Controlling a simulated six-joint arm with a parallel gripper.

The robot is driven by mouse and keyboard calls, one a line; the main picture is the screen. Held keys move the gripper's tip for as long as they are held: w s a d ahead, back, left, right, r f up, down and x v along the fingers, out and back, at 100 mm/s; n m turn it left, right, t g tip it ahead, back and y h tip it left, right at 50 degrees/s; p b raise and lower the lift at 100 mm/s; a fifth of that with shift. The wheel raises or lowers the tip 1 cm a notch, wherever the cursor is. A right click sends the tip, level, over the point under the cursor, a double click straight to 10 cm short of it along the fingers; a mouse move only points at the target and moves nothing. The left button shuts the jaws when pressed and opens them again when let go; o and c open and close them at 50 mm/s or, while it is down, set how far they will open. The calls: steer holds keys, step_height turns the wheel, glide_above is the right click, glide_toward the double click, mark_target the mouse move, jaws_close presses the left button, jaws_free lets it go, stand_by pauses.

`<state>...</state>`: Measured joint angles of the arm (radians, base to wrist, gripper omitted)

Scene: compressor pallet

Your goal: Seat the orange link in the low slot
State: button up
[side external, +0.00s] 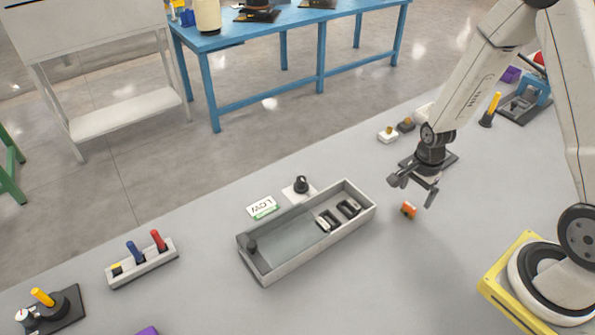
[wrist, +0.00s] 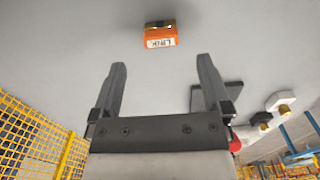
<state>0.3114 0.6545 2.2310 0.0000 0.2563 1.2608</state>
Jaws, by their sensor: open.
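The orange link (side external: 408,210) is a small block lying on the grey table, right of the grey tray. It also shows in the wrist view (wrist: 160,36), with a white label reading LINK, beyond the fingertips and roughly centred between them. My gripper (side external: 412,193) is open and empty above the table, close to the link and not touching it. Its two fingers (wrist: 160,68) are spread wide in the wrist view. A LOW sign (side external: 261,206) stands behind the tray (side external: 268,276). The tray's right half holds two dark slotted fixtures (side external: 338,214); I cannot tell which is the low slot.
A black knob on a white base (side external: 301,186) stands behind the tray. A holder with blue and red pegs (side external: 142,264) is at the left. Small white and dark blocks (side external: 388,135) lie behind my gripper.

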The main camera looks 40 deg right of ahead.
mark_target(411, 205)
steer(key=shift+f, duration=0.6)
steer(key=shift+f, duration=0.1)
steer(key=shift+w+f, duration=0.1)
steer(key=shift+f, duration=2.4)
jaws_close()
